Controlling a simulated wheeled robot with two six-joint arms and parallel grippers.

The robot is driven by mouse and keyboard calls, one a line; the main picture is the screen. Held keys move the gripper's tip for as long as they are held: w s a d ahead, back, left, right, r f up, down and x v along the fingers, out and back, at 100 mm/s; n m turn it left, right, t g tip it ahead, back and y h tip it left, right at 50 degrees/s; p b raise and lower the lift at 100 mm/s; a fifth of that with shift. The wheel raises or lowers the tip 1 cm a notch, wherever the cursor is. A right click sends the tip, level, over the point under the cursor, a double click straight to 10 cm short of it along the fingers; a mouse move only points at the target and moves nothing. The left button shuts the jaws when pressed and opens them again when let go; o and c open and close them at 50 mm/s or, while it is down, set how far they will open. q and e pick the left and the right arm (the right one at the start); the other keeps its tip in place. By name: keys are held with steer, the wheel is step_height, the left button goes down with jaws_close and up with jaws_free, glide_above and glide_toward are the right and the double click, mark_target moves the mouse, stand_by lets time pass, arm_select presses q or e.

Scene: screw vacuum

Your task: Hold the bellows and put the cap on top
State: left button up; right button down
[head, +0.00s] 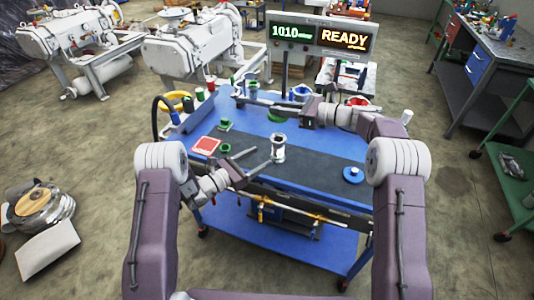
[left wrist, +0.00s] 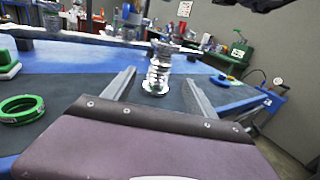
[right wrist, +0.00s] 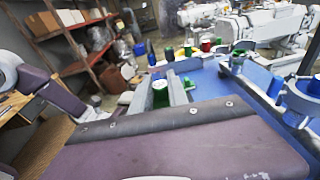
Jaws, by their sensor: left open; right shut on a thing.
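The silvery ribbed bellows (head: 278,150) stands upright on the dark strip of the blue table. My left gripper (head: 258,156) is open and low beside it. In the left wrist view the bellows (left wrist: 157,72) stands between and beyond the spread fingers, with clearance on both sides. My right gripper (head: 240,98) is over the back left of the table. It is shut on a small green and whitish piece (right wrist: 160,93), seen between its fingers in the right wrist view; I cannot tell for sure that this is the cap.
A blue disc with a knob (head: 353,174) lies on the table's right. A green ring (head: 225,148), a green block (head: 225,125) and a red-and-white square (head: 206,146) lie on the left. A sign reading READY (head: 318,37) stands behind.

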mark_target(273, 150)
arm_select(q)
steer(key=x, duration=0.9)
steer(key=shift+w+d, duration=0.15)
steer(key=shift+d, duration=0.05)
jaws_close()
arm_select(e)
steer(key=shift+w+d, duration=0.1)
steer(key=shift+w, duration=0.05)
steer(key=shift+w+d+f+m+t+h, duration=0.3)
steer(key=shift+f+m+t, duration=0.1)
steer(key=shift+f+t, duration=0.25)
steer(key=shift+d+r+m+t, duration=0.1)
steer(key=shift+r+m+t, duration=0.05)
steer(key=shift+m+t, duration=0.3)
steer(key=shift+s+a+r, duration=0.15)
steer(key=shift+s+r, duration=0.15)
steer(key=shift+r, duration=0.15)
steer(key=shift+s+a+r, duration=0.15)
steer(key=shift+s+r, duration=0.1)
steer(key=shift+r, duration=0.2)
steer(key=shift+s+a, duration=0.1)
step_height(273, 150, down, 10)
steer(key=shift+r, duration=0.1)
